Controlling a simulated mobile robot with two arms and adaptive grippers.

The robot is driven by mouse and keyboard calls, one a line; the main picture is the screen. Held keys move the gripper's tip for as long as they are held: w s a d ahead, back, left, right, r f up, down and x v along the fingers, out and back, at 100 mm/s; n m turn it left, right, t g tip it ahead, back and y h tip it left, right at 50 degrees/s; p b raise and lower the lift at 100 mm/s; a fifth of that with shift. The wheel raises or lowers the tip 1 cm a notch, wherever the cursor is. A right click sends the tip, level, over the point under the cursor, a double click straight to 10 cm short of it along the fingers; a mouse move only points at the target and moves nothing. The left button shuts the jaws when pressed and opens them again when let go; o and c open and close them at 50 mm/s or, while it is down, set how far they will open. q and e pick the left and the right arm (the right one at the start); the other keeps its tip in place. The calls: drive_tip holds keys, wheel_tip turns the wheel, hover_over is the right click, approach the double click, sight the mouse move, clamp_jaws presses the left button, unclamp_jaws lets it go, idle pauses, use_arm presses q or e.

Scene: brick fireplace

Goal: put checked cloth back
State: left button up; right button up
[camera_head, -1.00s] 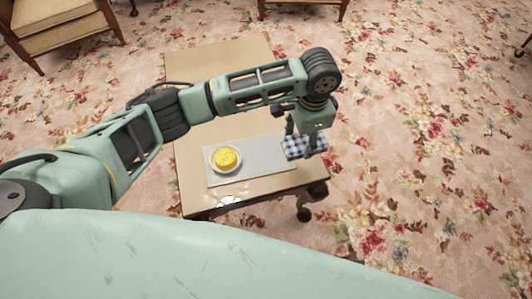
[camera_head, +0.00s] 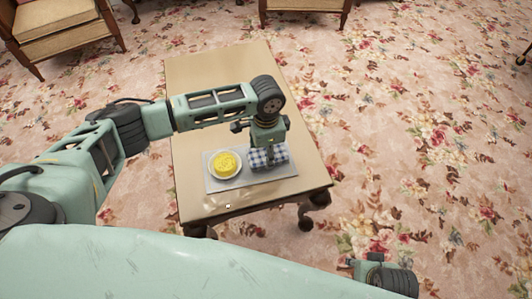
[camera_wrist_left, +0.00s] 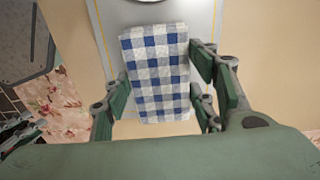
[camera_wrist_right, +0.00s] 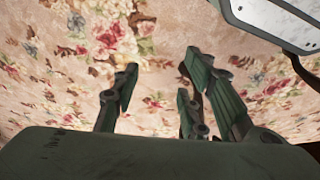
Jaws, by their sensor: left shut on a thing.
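The blue-and-white checked cloth (camera_head: 258,161) is a folded pad over the right part of the light grey mat (camera_head: 222,187), right of the plate. I cannot tell whether it rests on the mat or is just above it. My left gripper (camera_head: 268,160) reaches down from above and is shut on the cloth. In the left wrist view the cloth (camera_wrist_left: 158,78) sits between the fingers (camera_wrist_left: 160,100). My right gripper (camera_wrist_right: 158,72) is open and empty over the floral carpet, and its arm shows at the head view's lower right.
A white plate (camera_head: 212,173) with a round yellow item (camera_head: 226,163) stands on the mat's left part. The mat lies near the front of a wooden table (camera_head: 210,65), whose back part is clear. Upholstered chairs (camera_head: 60,28) stand at the back.

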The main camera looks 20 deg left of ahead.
drive_tip(key=shift+r, duration=0.15)
use_arm(q)
drive_tip(key=o, duration=0.9)
drive_tip(key=shift+f, duration=0.15)
drive_tip(key=shift+o, duration=0.5)
drive_tip(key=shift+r, duration=0.3)
wheel_tip(320, 180, up, 12)
drive_tip(key=p, duration=0.3)
drive_tip(key=shift+f, duration=0.2)
use_arm(e)
drive_tip(key=s+f, duration=0.3)
drive_tip(key=f, duration=0.7)
drive_tip(key=shift+s+d+g, duration=0.2)
drive_tip(key=shift+s+g, duration=0.1)
